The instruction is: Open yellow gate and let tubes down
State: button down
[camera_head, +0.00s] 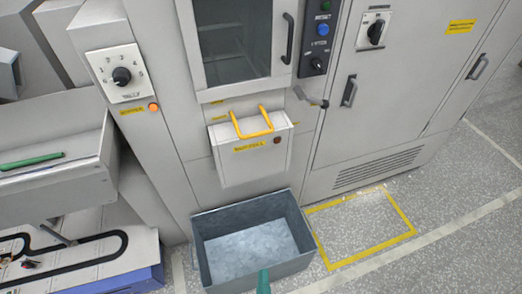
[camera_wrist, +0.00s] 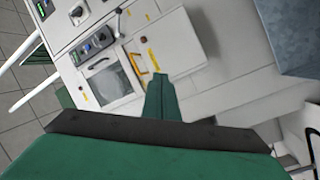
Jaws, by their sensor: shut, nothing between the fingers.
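The gate is a pale panel (camera_head: 268,165) on the machine front with a yellow loop handle (camera_head: 253,134) along its top. It appears closed. The handle also shows in the wrist view (camera_wrist: 136,68). My gripper (camera_head: 263,278) shows only as a green fingertip at the bottom edge of the head view, over the bin's front side and well apart from the handle. In the wrist view my green fingers (camera_wrist: 162,98) are together with nothing between them. No tubes can be seen behind the gate.
An open grey bin (camera_head: 205,255), empty, stands on the floor below the gate. A yellow floor outline (camera_head: 383,241) to its right is clear. A tray (camera_head: 75,190) with a green bar (camera_head: 30,161) is at left. A dark door handle (camera_head: 288,38) projects above.

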jog(key=w+d+r+n+t+y, duration=0.1)
jog(key=w+r+n+t+y, duration=0.1)
jog(key=w+n, duration=1.2)
jog(key=w+d+r+n+t+y, duration=0.1)
jog(key=w+n+y, duration=0.4)
jog(key=w+n, duration=0.9)
jog(key=shift+w+d+r+n+t+y, duration=0.15)
jog(key=shift+w+r+n+t+y, duration=0.15)
jog(key=shift+r+n+t, duration=0.45)
jog(key=shift+f+m, duration=0.1)
jog(key=shift+m, duration=0.15)
jog(key=r+x, duration=0.1)
jog(key=x, duration=0.5)
jog(key=s+r+x, duration=0.1)
jog(key=x, duration=0.5)
jog(key=shift+d+r, duration=0.15)
jog(key=shift+r, duration=0.3)
